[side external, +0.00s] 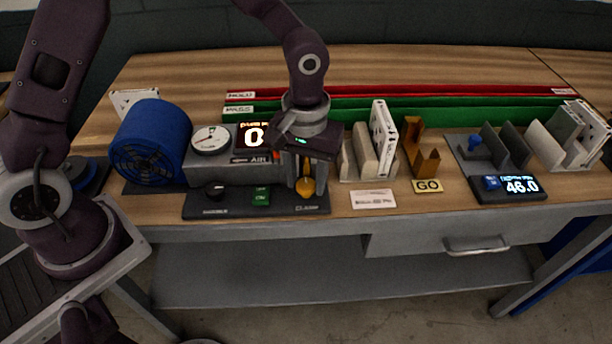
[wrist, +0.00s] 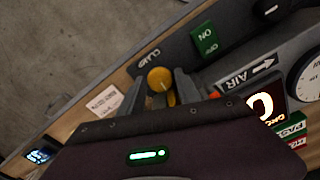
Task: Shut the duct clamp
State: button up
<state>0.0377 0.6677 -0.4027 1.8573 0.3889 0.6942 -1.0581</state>
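The duct clamp shows as a yellow-orange round knob (side external: 305,186) on a dark panel at the front of the bench, with lettering in front of it. In the wrist view the knob (wrist: 160,77) lies beside the word CLAMP. My gripper (side external: 304,178) points down over it, and its fingers (wrist: 162,88) stand one on each side of the knob. The fingers are apart, and I see no clear contact with the knob. The lower part of the clamp is largely hidden by the fingers and gripper body.
A blue fan (side external: 150,143) and a gauge (side external: 210,138) stand left of my gripper. The panel also has a black dial (side external: 214,190) and a green switch (side external: 261,197). White and beige filters (side external: 382,135) stand close on the right, with an orange holder (side external: 420,150) beyond.

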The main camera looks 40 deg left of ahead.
grip_shut()
jog(key=shift+m, duration=0.3)
jog(key=m, duration=0.4)
jog(key=shift+m, duration=0.3)
jog(key=m, duration=0.8)
jog(key=shift+m, duration=2.3)
